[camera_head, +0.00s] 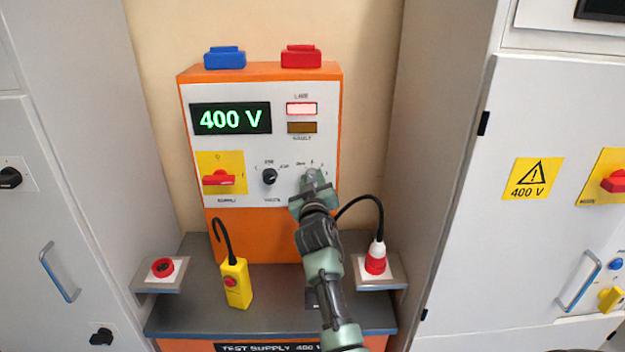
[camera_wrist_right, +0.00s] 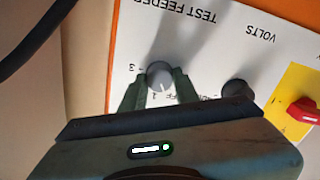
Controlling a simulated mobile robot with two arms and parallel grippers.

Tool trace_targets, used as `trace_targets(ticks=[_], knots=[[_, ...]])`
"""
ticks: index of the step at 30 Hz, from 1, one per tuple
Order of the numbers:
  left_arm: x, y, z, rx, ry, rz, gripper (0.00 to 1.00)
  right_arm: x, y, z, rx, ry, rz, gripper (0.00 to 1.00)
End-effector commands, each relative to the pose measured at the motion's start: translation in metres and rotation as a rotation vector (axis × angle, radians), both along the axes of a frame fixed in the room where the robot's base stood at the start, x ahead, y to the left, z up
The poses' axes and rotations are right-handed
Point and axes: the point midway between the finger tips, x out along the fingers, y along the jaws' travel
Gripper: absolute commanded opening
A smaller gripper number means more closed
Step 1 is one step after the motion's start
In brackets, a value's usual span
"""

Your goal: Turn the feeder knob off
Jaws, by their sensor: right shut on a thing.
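My right gripper (camera_wrist_right: 158,88) is shut on the knob, one finger on each side. In the head view my right gripper (camera_head: 312,182) reaches the lower right of the panel and hides most of the knob. My left gripper is not in view.
Left of my gripper are the black volts knob (camera_head: 269,177) and the red supply switch (camera_head: 218,178). The display (camera_head: 230,118) reads 400 V. A yellow pendant (camera_head: 236,283) and a red plug (camera_head: 376,258) with a black cable stand nearby. Grey cabinets flank both sides.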

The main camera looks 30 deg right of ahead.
Motion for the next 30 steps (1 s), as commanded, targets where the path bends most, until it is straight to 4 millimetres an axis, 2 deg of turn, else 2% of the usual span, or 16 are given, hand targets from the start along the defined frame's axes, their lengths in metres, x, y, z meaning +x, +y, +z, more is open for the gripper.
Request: trace_targets(ticks=[12, 28, 29, 30], knots=[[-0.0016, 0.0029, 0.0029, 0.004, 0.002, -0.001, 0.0, -0.0001, -0.0007, 0.0, -0.156, 0.096, -0.002, 0.0], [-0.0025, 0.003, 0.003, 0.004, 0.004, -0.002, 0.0, -0.0001, -0.001, -0.0001, -0.175, 0.107, -0.003, 0.0], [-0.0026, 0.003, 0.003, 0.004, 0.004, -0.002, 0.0, -0.0002, -0.001, 0.0, -0.175, 0.107, -0.003, 0.39], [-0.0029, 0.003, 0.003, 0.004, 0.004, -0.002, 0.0, -0.0001, -0.001, -0.0001, -0.175, 0.107, -0.003, 0.5]])
